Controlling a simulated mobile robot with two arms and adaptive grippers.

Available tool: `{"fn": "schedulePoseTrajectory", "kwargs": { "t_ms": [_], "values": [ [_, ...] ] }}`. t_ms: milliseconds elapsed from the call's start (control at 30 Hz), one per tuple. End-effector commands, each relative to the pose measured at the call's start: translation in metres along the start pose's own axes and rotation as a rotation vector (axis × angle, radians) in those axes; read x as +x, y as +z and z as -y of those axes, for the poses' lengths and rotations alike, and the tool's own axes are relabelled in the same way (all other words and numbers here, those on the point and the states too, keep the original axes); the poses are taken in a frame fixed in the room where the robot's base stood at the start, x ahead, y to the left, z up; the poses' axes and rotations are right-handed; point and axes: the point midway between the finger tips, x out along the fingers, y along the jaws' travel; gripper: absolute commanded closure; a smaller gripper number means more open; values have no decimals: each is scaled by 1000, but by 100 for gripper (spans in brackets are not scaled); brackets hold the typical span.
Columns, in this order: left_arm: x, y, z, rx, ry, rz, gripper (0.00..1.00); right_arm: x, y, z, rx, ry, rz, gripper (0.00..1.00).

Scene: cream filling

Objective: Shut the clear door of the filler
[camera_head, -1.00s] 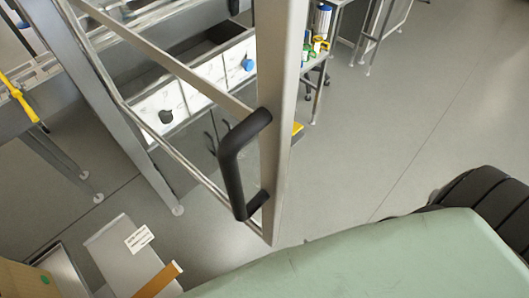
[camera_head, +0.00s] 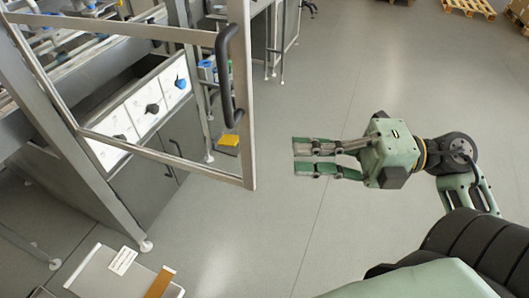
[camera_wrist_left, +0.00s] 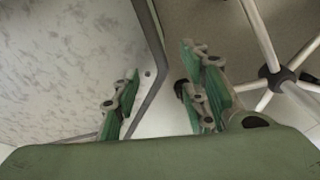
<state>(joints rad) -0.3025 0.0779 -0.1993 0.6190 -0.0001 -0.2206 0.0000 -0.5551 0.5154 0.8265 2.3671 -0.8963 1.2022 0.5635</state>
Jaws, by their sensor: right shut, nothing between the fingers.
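The filler's clear door (camera_head: 242,100) stands swung open at the left of the head view, a metal frame around a see-through pane. Its black handle (camera_head: 224,75) is on the upright at the door's free edge. My right gripper (camera_head: 303,157) is shut and empty, to the right of the door and apart from it, fingers pointing left toward it. My left gripper is out of the head view. In the left wrist view my left gripper (camera_wrist_left: 160,90) has its green-padded fingers apart, with nothing seen held between them.
The filler's body with white control panels (camera_head: 158,95) stands behind the door. A grey box or cover (camera_head: 100,275) is at the lower left. Open grey floor (camera_head: 320,230) lies right of the door. The left wrist view shows a wheeled chair base (camera_wrist_left: 280,78) and a speckled pale surface (camera_wrist_left: 60,70).

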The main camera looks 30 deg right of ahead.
Motion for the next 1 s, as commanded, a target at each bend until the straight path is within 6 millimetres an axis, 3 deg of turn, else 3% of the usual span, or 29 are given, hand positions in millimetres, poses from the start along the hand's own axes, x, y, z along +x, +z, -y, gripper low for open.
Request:
{"fn": "schedulePoseTrajectory", "kwargs": {
  "t_ms": [167, 700, 1000],
  "values": [
    [-3, -2, -1, 1, 1, -3, 60, 12, -4, -1, -11, -14, -11, 100],
    [-26, -8, 0, 2, 1, -9, 60, 101, -5, -3, -11, -8, -11, 100],
    [-31, -6, 3, 2, -3, -4, 60, 89, 30, 0, -10, -11, -7, 100]
  ]
}}
